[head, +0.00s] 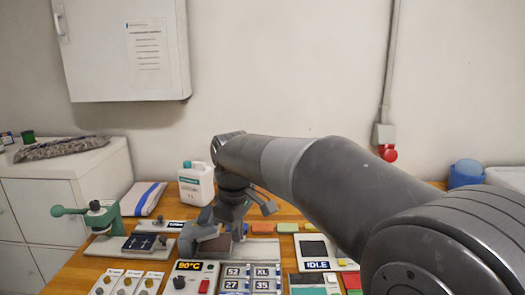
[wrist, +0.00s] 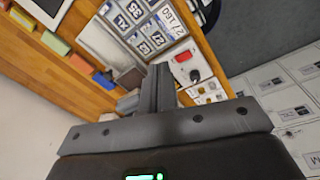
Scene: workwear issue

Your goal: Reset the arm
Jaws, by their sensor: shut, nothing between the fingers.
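My arm reaches in from the right of the head view and bends down over the wooden table (head: 78,262). My gripper (head: 196,236) is low over the middle of the table, behind the panel with the 90°C display (head: 188,267). In the wrist view my gripper (wrist: 159,78) has its fingers together, with nothing visible between them. The fingers hide part of the tabletop there. I cannot tell how far the fingertips are above the table.
A green hand press (head: 100,216) and a white bottle (head: 196,185) stand at the left and back. Number tiles (head: 250,278) lie in front, coloured blocks (head: 289,227) behind right. A wall cabinet (head: 125,50) hangs upper left; grey lockers (wrist: 285,100) show in the wrist view.

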